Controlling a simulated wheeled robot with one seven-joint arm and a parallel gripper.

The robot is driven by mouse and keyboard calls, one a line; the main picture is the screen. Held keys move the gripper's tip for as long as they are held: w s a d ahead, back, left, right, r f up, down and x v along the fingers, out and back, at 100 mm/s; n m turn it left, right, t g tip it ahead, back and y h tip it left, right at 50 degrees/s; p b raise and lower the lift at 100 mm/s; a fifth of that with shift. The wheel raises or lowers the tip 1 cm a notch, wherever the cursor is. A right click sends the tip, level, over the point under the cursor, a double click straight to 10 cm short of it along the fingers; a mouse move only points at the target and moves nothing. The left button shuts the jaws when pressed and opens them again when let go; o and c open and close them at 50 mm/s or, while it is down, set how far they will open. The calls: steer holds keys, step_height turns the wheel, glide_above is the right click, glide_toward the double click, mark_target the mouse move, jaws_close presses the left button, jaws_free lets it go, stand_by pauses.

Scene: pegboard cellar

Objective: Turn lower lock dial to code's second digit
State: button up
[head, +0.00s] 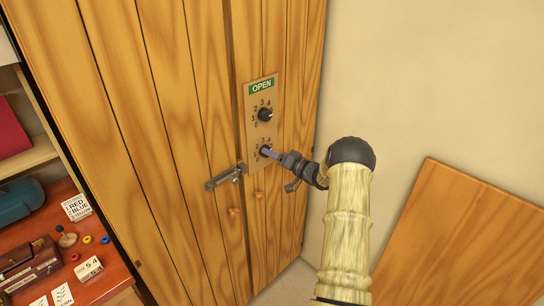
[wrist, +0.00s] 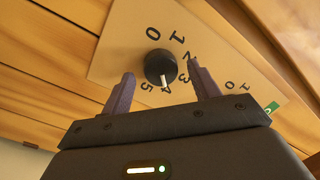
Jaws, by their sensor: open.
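The lower lock dial (wrist: 161,66) is a dark round knob with a white pointer, on a wooden plate (wrist: 112,50) ringed with digits. In the wrist view its pointer is turned toward the 4, near the 5. My gripper (wrist: 160,70) is open, with one purple finger on each side of the dial; I cannot tell whether they touch it. In the head view my gripper (head: 274,156) reaches the dial from the right and partly hides it. The upper dial (head: 265,114) is clear above. A small card (head: 89,268) on the desk reads "5 4".
A green OPEN sign (head: 262,86) tops the plate. A metal latch (head: 223,177) sticks out at lower left of the lower dial, above two small wooden knobs. The cluttered red desk (head: 108,262) is at left, and a wooden board (head: 460,235) leans at right.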

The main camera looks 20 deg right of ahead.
steer(key=b+v, duration=0.4)
steer(key=v, duration=1.2)
steer(key=shift+s+d+b, duration=0.15)
steer(key=shift+s+b, duration=0.2)
